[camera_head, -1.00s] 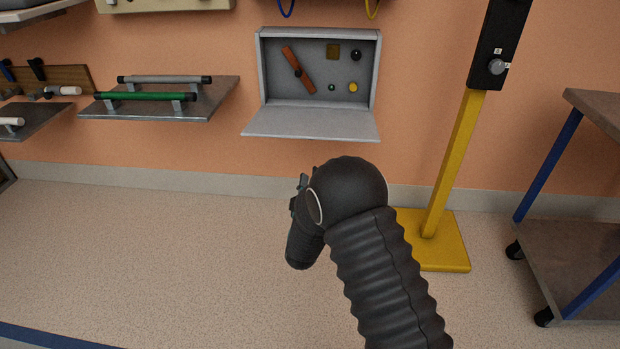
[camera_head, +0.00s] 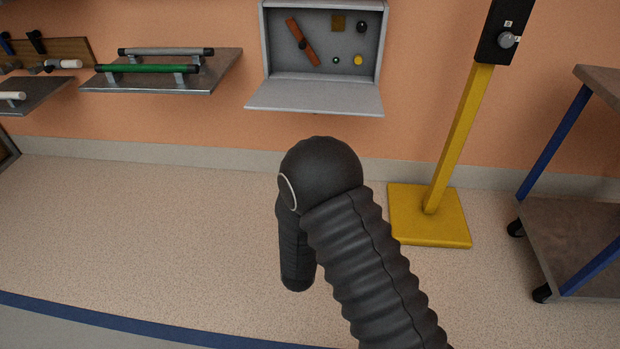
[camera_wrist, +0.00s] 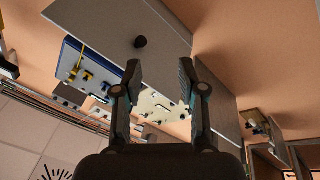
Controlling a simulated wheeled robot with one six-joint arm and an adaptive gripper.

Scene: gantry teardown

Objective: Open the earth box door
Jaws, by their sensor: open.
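The earth box (camera_head: 385,45) is a grey box on the orange wall, top centre in the head view. Its door (camera_head: 315,97) is folded down at the lower edge and sticks out like a shelf, so the inside shows. Inside are an orange-brown lever (camera_head: 302,42) and several small knobs. In the wrist view, a grey panel (camera_wrist: 95,22) with a black knob (camera_wrist: 140,42) appears to be the door's outer face. My gripper (camera_wrist: 160,76) is open and empty, with the knob beyond its fingertips and apart from them. The head view hides the gripper behind my arm.
A yellow post (camera_head: 460,140) with a black control box (camera_head: 503,35) stands right of the earth box. A cart (camera_head: 580,225) is at the far right. A metal shelf (camera_head: 215,80) with a green bar (camera_head: 148,68) is on the left. The floor below is clear.

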